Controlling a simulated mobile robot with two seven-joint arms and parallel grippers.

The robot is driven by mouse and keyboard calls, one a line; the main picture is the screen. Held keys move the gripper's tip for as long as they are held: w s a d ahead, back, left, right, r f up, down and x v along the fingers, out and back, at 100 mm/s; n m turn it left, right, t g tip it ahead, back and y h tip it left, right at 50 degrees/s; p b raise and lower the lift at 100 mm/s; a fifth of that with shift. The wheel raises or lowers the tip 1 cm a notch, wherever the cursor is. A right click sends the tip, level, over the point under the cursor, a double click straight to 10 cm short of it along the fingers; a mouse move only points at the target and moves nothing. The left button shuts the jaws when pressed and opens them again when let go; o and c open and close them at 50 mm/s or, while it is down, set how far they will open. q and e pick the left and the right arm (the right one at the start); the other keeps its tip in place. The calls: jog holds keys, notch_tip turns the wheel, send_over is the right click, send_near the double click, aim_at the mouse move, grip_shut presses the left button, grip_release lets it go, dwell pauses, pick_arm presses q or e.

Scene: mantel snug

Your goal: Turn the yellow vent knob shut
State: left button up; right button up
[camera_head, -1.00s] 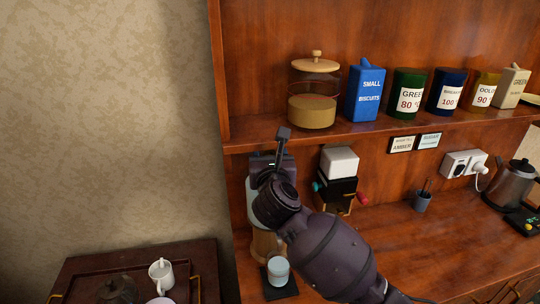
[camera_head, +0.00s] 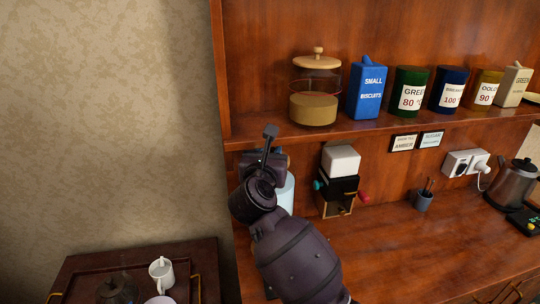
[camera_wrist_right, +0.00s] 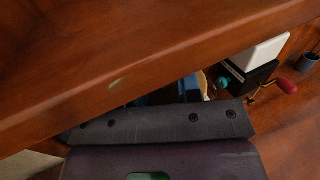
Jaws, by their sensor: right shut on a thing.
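In the head view a dispenser with a dark top and a pale blue body (camera_head: 286,194) stands under the shelf at the left, mostly covered by my right arm. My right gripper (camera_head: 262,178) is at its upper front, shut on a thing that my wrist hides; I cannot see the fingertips. In the right wrist view the dark gripper body (camera_wrist_right: 160,125) fills the bottom, with a strip of blue dispenser (camera_wrist_right: 165,96) behind it. My left gripper is not in view.
The shelf edge (camera_head: 380,133) runs close above my wrist and fills much of the wrist view (camera_wrist_right: 130,60). A black-and-white box with a red-handled crank (camera_head: 340,185) stands just right of the dispenser. Jars and tins line the shelf. The counter (camera_head: 400,250) farther right is mostly clear.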

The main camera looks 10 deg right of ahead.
dwell(0.3)
jog(key=o, duration=0.7)
jog(key=shift+o, duration=0.8)
jog(key=shift+d+n+y, duration=0.1)
jog(key=shift+n+y, duration=0.2)
jog(key=shift+y, duration=0.1)
